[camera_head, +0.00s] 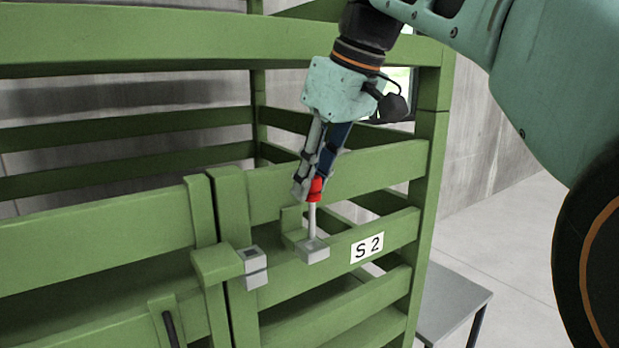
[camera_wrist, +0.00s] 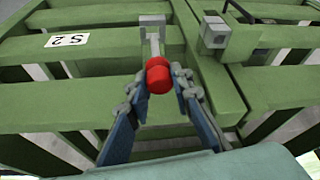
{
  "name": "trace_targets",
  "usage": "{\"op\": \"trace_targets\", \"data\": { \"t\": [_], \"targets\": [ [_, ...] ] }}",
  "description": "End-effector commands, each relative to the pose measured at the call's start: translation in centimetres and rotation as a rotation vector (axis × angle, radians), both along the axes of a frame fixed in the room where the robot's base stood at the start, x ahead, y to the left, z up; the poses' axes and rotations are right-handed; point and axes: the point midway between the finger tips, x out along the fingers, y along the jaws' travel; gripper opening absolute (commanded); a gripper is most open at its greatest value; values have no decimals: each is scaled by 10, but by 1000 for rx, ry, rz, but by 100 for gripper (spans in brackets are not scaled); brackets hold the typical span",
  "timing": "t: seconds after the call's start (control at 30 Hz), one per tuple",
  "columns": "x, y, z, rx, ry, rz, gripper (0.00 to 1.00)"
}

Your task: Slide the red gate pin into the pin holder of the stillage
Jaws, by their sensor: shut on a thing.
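The red gate pin has a red head (camera_head: 316,188) and a thin grey shaft (camera_head: 312,219). My gripper (camera_head: 308,187) is shut on the red head, with the shaft pointing down. The shaft's lower end meets the top of the grey pin holder (camera_head: 314,252) on the stillage's right rail; how deep it sits inside I cannot tell. In the wrist view the red head (camera_wrist: 158,76) is between my fingertips (camera_wrist: 159,82), and the holder (camera_wrist: 152,20) lies beyond it. The green stillage (camera_head: 365,229) carries the S 2 label.
A second grey block (camera_head: 254,268) with a square opening sits left of the holder, by the gate's edge; it also shows in the wrist view (camera_wrist: 214,31). The S 2 label (camera_head: 367,247) is right of the holder. A grey table (camera_head: 450,303) stands beyond the stillage's right post.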

Motion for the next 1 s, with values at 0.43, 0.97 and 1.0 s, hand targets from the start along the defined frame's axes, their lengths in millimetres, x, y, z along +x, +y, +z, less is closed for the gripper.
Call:
{"op": "trace_targets", "data": {
  "t": [0.43, 0.97, 1.0],
  "targets": [
    [0, 0, -11, 0, 0, 0, 0],
    [0, 0, -25, 0, 0, 0, 0],
    [0, 0, -26, 0, 0, 0, 0]
  ]
}}
